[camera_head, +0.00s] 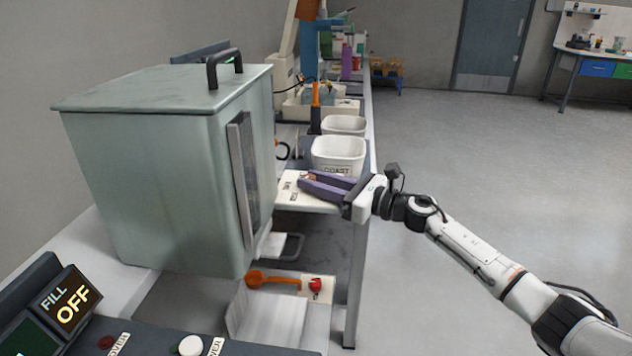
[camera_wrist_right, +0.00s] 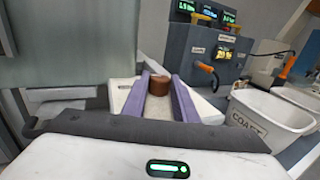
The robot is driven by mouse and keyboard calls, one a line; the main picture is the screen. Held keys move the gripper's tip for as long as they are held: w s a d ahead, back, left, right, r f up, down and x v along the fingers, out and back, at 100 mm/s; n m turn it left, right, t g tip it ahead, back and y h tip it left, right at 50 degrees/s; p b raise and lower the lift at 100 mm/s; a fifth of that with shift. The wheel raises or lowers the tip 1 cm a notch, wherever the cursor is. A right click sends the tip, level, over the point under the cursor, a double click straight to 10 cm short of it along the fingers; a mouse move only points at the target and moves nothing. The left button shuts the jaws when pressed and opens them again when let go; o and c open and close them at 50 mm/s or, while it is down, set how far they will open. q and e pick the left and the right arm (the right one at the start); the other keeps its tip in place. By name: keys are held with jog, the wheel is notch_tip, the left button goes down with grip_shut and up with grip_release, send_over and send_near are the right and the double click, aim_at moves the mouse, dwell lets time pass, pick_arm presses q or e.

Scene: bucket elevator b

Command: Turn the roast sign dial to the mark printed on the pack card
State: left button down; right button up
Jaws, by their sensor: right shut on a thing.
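My right gripper (camera_head: 312,186) reaches in from the right with two long purple fingers over a white panel (camera_head: 287,203). In the right wrist view the gripper (camera_wrist_right: 160,88) is shut on a short brown round knob (camera_wrist_right: 159,84), which looks like the dial. The knob stands between the fingertips at the white panel. Small dark print shows on the panel left of the fingers in the head view, too small to read. Which mark the knob points to cannot be told. I cannot make out the pack card. My left gripper is not in view.
A large grey-green metal bin (camera_head: 150,150) stands left of the panel. A white tub (camera_head: 338,155) lettered COAST stands just behind the fingers, with another tub (camera_head: 344,125) beyond. An orange lever (camera_head: 270,280) and red knob (camera_head: 315,286) sit low in front. Open floor lies right.

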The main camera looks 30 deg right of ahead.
jog(key=shift+s+a+r+m+t+h+p, duration=0.2)
jog(key=shift+m+t+h+p, duration=0.4)
jog(key=shift+h+p, duration=0.6)
jog(key=m+h+p, duration=0.2)
jog(key=h+p, duration=0.1)
jog(key=shift+a+m+t+p, duration=0.3)
jog(key=shift+t, duration=0.1)
jog(key=shift+a+m+h+p, duration=0.1)
jog(key=shift+m+h+p, duration=0.3)
jog(key=shift+h, duration=0.5)
jog(key=m+h, duration=0.2)
jog(key=shift+a+f+h, duration=0.15)
jog(key=shift+a+h, duration=0.05)
jog(key=shift+h, duration=0.2)
jog(key=m+h, duration=0.2)
jog(key=h, duration=0.1)
jog(key=shift+w+a+h, duration=0.1)
jog(key=shift+a+h, duration=0.1)
jog(key=shift+h, duration=0.1)
jog(key=shift+a+m+g+h, duration=0.1)
jog(key=shift+m+g+h, duration=0.8)
jog(key=shift+m+h, duration=0.8)
jog(key=shift+h, duration=0.4)
jog(key=shift+w, duration=0.1)
